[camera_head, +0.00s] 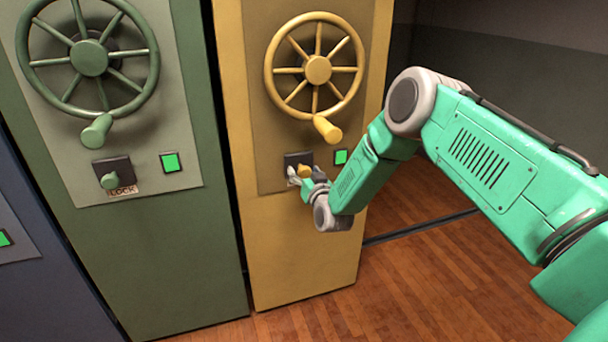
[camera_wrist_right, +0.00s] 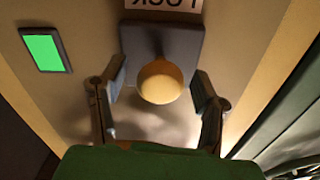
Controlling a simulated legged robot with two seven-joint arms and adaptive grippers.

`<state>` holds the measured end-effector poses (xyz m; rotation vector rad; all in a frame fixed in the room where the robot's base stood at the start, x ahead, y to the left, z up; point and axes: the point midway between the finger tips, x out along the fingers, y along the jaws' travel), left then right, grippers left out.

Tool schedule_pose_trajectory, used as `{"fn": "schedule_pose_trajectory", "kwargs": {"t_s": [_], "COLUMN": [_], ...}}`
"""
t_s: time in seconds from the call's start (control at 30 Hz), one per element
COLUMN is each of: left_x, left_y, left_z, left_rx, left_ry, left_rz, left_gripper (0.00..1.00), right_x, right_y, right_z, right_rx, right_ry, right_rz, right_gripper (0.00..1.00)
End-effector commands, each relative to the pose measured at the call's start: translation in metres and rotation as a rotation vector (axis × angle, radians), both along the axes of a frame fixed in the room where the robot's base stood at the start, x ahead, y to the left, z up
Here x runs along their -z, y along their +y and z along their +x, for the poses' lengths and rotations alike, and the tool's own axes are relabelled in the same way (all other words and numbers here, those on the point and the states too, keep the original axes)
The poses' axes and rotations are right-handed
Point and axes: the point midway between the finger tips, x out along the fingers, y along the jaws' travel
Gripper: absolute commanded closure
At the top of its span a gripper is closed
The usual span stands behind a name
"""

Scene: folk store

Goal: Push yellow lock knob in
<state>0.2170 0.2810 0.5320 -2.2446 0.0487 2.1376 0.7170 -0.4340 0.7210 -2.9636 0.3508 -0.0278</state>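The yellow lock knob (camera_head: 305,171) sticks out of a dark plate on the yellow cabinet (camera_head: 300,240), below its yellow handwheel (camera_head: 318,69). My right gripper (camera_head: 305,178) is at the knob in the head view and partly hides the plate. In the right wrist view the round end of the knob (camera_wrist_right: 160,82) lies between the two fingers of my right gripper (camera_wrist_right: 158,92). The fingers are open, with a gap on both sides of the knob. My left gripper is not in view.
A green lit square (camera_head: 341,157) is right of the knob. The green cabinet (camera_head: 150,260) with its own wheel and green lock knob (camera_head: 109,181) stands to the left. Wooden floor (camera_head: 440,280) is clear at the right.

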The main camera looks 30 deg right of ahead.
Motion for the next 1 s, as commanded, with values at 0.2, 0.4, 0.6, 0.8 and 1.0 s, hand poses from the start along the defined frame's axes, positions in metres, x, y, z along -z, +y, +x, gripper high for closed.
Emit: {"fn": "schedule_pose_trajectory", "kwargs": {"t_s": [0.2,0.4,0.6,0.8,1.0], "left_x": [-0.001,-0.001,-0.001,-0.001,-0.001], "left_y": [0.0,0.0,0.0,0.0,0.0], "left_z": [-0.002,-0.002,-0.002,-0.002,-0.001], "left_rx": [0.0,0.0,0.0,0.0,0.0], "left_ry": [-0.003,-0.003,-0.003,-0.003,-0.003], "left_rz": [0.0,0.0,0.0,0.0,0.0], "left_gripper": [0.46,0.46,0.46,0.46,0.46], "right_x": [0.001,0.001,0.002,0.003,0.002], "right_y": [0.001,0.007,0.018,0.025,0.027], "right_z": [-0.004,-0.032,-0.075,-0.105,-0.116], "right_rx": [0.0,0.0,-0.001,-0.001,0.0], "right_ry": [0.002,0.005,0.006,0.004,0.001], "right_rz": [0.0,0.001,0.001,0.002,0.0], "right_gripper": [0.44,0.44,0.44,0.44,0.44]}}
